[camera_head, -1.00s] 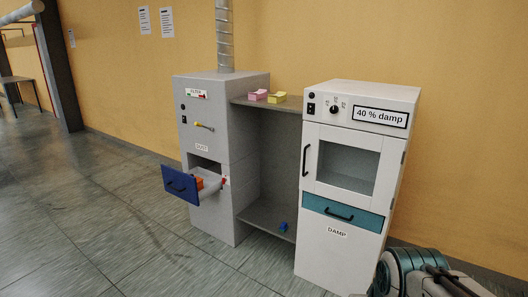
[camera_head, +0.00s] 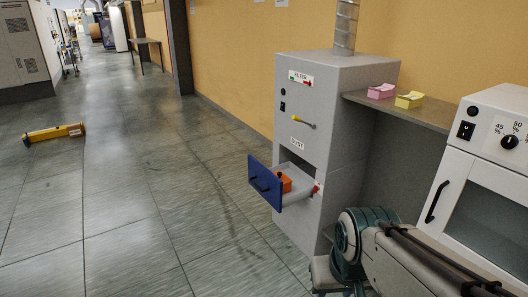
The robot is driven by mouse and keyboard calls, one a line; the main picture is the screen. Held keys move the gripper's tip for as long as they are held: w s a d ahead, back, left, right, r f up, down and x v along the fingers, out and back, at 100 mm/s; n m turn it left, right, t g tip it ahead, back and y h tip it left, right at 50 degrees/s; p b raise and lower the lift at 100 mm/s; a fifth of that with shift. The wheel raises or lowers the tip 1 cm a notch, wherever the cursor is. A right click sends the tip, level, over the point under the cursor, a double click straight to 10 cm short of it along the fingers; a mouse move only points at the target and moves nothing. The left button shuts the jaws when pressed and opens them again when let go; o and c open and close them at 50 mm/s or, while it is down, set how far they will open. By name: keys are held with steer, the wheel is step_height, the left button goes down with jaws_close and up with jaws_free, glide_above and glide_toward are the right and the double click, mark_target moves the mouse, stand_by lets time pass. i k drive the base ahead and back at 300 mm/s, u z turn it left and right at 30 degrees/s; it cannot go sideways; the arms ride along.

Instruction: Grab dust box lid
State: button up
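The grey filter cabinet (camera_head: 345,85) stands against the yellow wall, with a "DUST" label on its front. Below that label a drawer with a blue front (camera_head: 263,184) is pulled out. An orange block-like part (camera_head: 285,180) sits in the drawer, partly hidden by the blue front. A small red part (camera_head: 317,188) shows at the drawer's right side, by the cabinet. I cannot tell which piece is the dust box lid. My arm's green and grey links show at the lower right, in front of the shelf; my gripper is not in view.
A shelf (camera_head: 430,112) beside the cabinet holds a pink box (camera_head: 381,91) and a yellow box (camera_head: 409,100). The white damp cabinet (camera_head: 490,170) is at the right edge. A yellow tool-like object (camera_head: 54,133) lies on the floor at left. The floor left of the drawer is clear.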

mark_target(286, 180)
steer(key=u, duration=0.45)
steer(key=k, duration=0.6)
steer(key=u, duration=0.75)
steer(key=i, duration=2.35)
steer(key=z, duration=0.45)
steer(key=i, duration=1.5)
steer(key=z, duration=1.6)
steer(key=i, duration=0.9)
steer(key=z, duration=1.15)
steer(key=i, duration=0.2)
